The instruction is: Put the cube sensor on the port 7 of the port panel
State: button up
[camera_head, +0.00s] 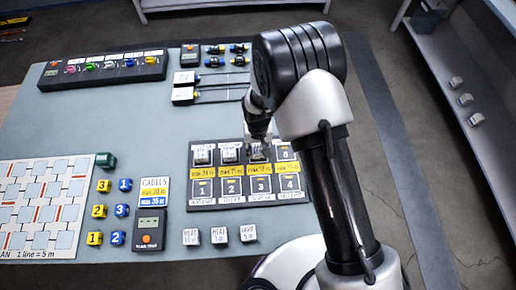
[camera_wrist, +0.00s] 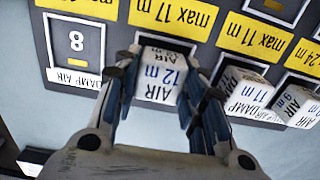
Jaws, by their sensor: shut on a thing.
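The white cube sensor (camera_wrist: 162,78), marked "AIR 12 m", is between the two fingers of my gripper (camera_wrist: 160,82), which is shut on it. In the head view the cube (camera_head: 257,153) is at port 7, third from the left in the back row of the dark port panel (camera_head: 222,205). The cube covers most of port 7's square; I cannot tell whether it touches the panel. The wrist view shows the panel upside down, with empty port 8 (camera_wrist: 77,40) left of the cube. My gripper (camera_head: 259,143) points down at the panel.
Other white cubes stand on port 6 (camera_head: 229,153) and port 5 (camera_head: 203,154), the nearer one close beside my gripper. Several loose cubes (camera_head: 219,235) stand in front of the panel. A multimeter (camera_head: 149,231) lies to the left.

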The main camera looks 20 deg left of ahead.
jog(key=shift+f, duration=0.15)
jog(key=o, duration=1.1)
jog(key=shift+c, duration=0.2)
